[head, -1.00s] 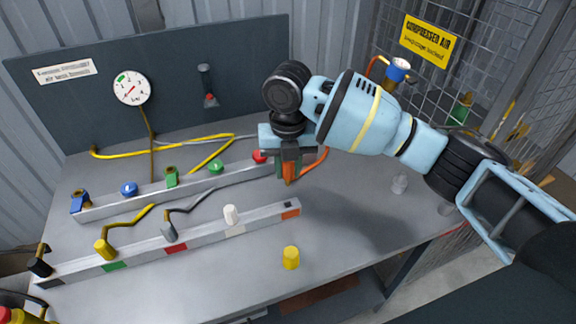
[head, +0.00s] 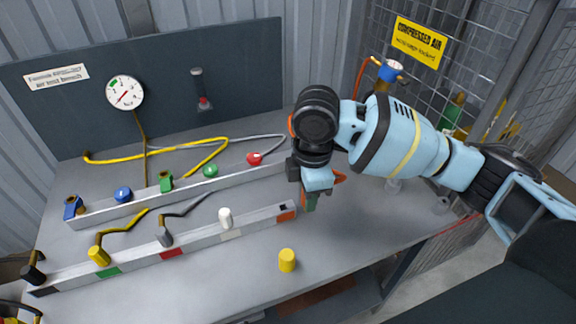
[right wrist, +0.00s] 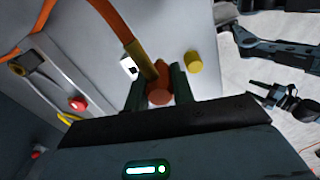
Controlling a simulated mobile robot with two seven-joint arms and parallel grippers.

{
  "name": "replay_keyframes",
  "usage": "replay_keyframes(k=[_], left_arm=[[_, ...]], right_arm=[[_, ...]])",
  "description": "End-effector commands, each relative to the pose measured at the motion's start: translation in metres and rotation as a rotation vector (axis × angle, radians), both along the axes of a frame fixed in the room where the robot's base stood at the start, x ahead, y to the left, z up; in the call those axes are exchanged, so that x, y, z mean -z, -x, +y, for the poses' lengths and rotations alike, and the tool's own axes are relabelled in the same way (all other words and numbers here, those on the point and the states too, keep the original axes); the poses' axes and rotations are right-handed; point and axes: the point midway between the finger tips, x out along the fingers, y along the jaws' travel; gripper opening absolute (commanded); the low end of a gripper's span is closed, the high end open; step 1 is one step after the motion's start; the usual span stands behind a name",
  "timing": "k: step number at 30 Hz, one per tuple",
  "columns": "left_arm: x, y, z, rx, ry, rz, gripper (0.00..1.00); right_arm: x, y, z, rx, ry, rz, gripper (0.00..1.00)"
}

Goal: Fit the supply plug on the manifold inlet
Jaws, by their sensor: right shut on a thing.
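My right gripper (head: 311,201) is above the bench, just right of the manifold's right end. It is shut on an orange supply plug (right wrist: 160,96), gripped between its two dark green fingers in the right wrist view. An orange hose (right wrist: 112,22) runs up from there. The manifold (head: 200,243) is a long pale bar with coloured patches. Its right end carries an orange patch (head: 287,216) and a small dark square inlet (head: 283,207). This inlet (right wrist: 129,68) also shows in the right wrist view. The plug is apart from it. My left gripper cannot be made out.
A loose yellow cap (head: 287,260) stands on the bench in front of the manifold. A rear rail (head: 190,191) bears several coloured fittings, including a red one (head: 254,159). A gauge (head: 125,92) hangs on the back panel. A mesh cage stands at right. The front bench is mostly clear.

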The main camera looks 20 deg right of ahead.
Motion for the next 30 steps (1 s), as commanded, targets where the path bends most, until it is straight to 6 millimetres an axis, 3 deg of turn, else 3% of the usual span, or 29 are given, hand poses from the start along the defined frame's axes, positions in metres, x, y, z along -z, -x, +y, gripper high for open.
replay_keyframes(k=[21, 30], left_arm=[[-0.001, -0.001, 0.000, 0.000, 0.000, -0.002, 0.52], [-0.001, -0.001, 0.000, 0.000, 0.000, -0.002, 0.52]], right_arm=[[0.003, 0.076, -0.024, 1.204, 0.002, 0.016, 0.01], [0.004, 0.092, -0.027, 1.424, 0.007, 0.022, 0.01]])
